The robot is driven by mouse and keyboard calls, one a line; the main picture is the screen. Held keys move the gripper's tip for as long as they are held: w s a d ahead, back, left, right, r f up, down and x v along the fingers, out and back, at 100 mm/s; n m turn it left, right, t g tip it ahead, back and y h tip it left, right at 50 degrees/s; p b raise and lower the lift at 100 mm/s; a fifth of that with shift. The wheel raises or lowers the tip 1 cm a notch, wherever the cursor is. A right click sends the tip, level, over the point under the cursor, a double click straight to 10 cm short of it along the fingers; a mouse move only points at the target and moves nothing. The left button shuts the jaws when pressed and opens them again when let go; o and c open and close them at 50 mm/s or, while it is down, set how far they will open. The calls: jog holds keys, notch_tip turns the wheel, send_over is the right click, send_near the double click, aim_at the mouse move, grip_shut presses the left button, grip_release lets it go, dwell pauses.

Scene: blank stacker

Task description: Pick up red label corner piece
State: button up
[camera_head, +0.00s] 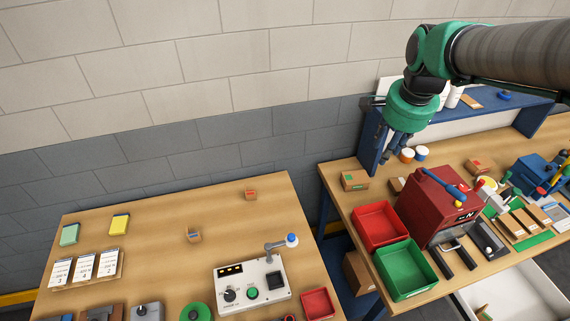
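A small brown piece with a reddish face (251,194) lies near the back edge of the left table; it may be the red label corner piece, but it is too small to be sure. My gripper (392,150) hangs from the green wrist at upper right, fingers pointing down above the back of the right table. It is well to the right of both pieces and apart from them. Its finger opening cannot be made out.
The left table carries a white control box (252,288) with a raised lever, cards and a red tray (318,303). The right table holds red (380,226) and green bins (405,269), a red machine (437,208) and a green-labelled box (354,181). A gap separates the tables.

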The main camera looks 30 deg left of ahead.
jog(key=w+a+f+m+g+p, duration=0.1)
jog(key=w+a+f, duration=0.1)
jog(key=a, duration=0.4)
jog(key=w+a+f+p, duration=0.1)
jog(key=w+a+f, duration=0.15)
jog(key=a, duration=0.35)
jog(key=m+g+h+p, duration=0.1)
jog(key=m+g+p, duration=0.1)
jog(key=m+p, duration=0.2)
send_over(250, 192)
notch_tip(250, 192, down, 24)
jog(key=shift+a+f, duration=0.15)
jog(key=shift+f, duration=0.1)
jog(key=shift+f, duration=4.35)
